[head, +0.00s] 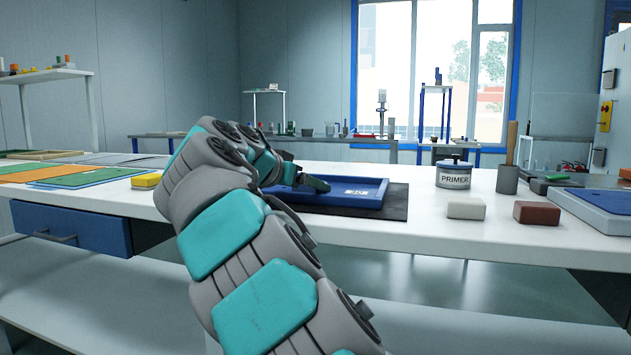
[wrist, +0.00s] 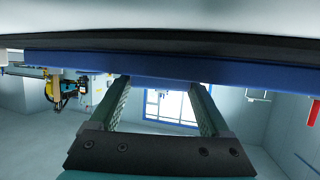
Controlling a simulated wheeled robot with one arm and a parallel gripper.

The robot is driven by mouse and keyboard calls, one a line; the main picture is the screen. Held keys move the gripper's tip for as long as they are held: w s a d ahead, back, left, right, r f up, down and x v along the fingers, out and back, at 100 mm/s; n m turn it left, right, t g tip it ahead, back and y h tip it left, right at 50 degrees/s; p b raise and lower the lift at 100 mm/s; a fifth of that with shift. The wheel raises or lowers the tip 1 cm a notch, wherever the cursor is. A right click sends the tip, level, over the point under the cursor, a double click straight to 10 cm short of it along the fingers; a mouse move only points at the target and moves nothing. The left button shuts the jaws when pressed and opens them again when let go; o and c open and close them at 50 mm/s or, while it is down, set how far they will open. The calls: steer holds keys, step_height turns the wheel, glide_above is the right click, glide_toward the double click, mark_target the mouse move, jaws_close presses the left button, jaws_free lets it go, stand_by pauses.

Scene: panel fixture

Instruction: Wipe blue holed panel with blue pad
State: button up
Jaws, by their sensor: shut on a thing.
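The blue panel (head: 368,205) lies on a dark mat (head: 396,207) on the white bench, with a raised rim and pale marks inside. My gripper (head: 315,184) is low over the panel's left part, partly hidden by my arm. In the wrist view my gripper (wrist: 160,85) has its fingers apart, shut on the blue pad. Whether the pad touches the panel is hidden.
A primer tin (head: 454,174), a grey cup (head: 508,180), a beige block (head: 466,208) and a brown block (head: 537,213) stand right of the mat. A yellow block (head: 146,181) and flat coloured sheets (head: 75,174) lie to the left. Bare bench shows in front of the mat.

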steer(key=shift+w+a+f, duration=0.2)
steer(key=shift+w+a, duration=0.1)
steer(key=shift+a, duration=0.35)
steer(key=shift+w+a+r+p, duration=0.1)
steer(key=shift+w+a+p, duration=0.1)
steer(key=shift+a+p, duration=0.4)
steer(key=shift+w+a+r+p, duration=0.1)
steer(key=shift+w+a+p, duration=0.05)
steer(key=shift+a+p, duration=0.4)
steer(key=shift+w+a+f+p, duration=0.15)
steer(key=shift+w+a+p, duration=0.1)
steer(key=shift+a+p, duration=0.3)
steer(key=shift+w+a+r+p, duration=0.15)
steer(key=shift+a+p, duration=0.3)
steer(key=shift+p, duration=0.15)
steer(key=shift+w+a+r+p, duration=0.1)
steer(key=shift+a+p, duration=0.3)
steer(key=shift+p, duration=0.15)
steer(key=shift+w+a+f+p, duration=0.15)
steer(key=shift+w+a+p, duration=0.15)
steer(key=shift+a+p, duration=0.5)
steer(key=shift+d, duration=0.1)
step_height(320, 180, up, 6)
steer(key=p, duration=0.5)
steer(key=shift+r+p, duration=0.25)
steer(key=shift+p, duration=0.1)
